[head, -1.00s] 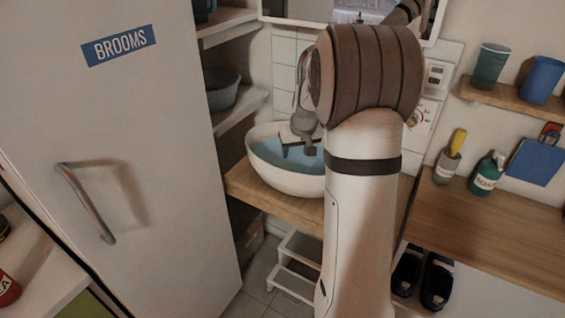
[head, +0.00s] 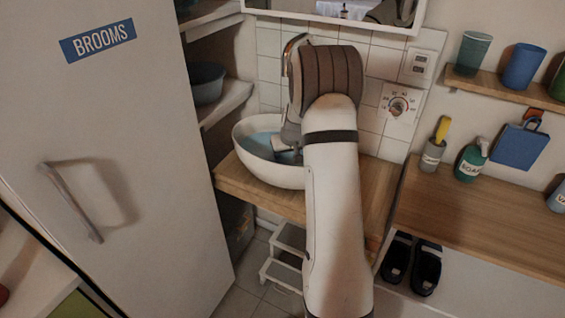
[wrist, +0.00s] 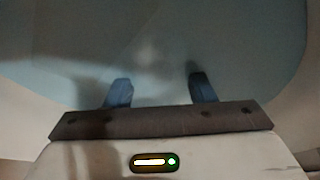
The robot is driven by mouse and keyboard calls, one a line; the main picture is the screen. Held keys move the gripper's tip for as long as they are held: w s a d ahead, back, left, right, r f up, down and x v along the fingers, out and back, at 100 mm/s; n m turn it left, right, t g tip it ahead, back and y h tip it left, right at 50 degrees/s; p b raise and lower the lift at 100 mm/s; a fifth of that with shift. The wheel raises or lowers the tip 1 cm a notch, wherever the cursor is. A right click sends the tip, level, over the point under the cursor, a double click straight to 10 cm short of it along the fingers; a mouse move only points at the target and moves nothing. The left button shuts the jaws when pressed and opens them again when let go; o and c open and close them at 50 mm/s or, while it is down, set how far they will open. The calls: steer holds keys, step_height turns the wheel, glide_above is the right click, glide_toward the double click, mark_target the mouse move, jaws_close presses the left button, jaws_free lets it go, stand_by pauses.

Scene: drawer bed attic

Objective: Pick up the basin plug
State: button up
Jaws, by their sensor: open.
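The white basin (head: 272,175) holds bluish water (head: 262,143) and stands on a wooden counter. My gripper (wrist: 160,88) is open, its two blue-grey fingers apart and pointing down into the basin. Nothing shows between the fingers but the dim blue-grey water. In the head view my gripper is at the basin, mostly hidden behind my own arm. I cannot make out the basin plug in either view. A faint pale blur lies ahead of the fingers in the wrist view, too vague to name.
A tall door labelled BROOMS (head: 110,150) stands at left, beside shelves with a dark bowl (head: 206,84). The wooden counter (head: 490,215) at right carries a soap bottle (head: 470,160) and a brush holder (head: 433,155). A white step stool (head: 283,265) stands below the basin.

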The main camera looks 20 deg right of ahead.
steer(key=shift+c, duration=0.4)
jaws_close()
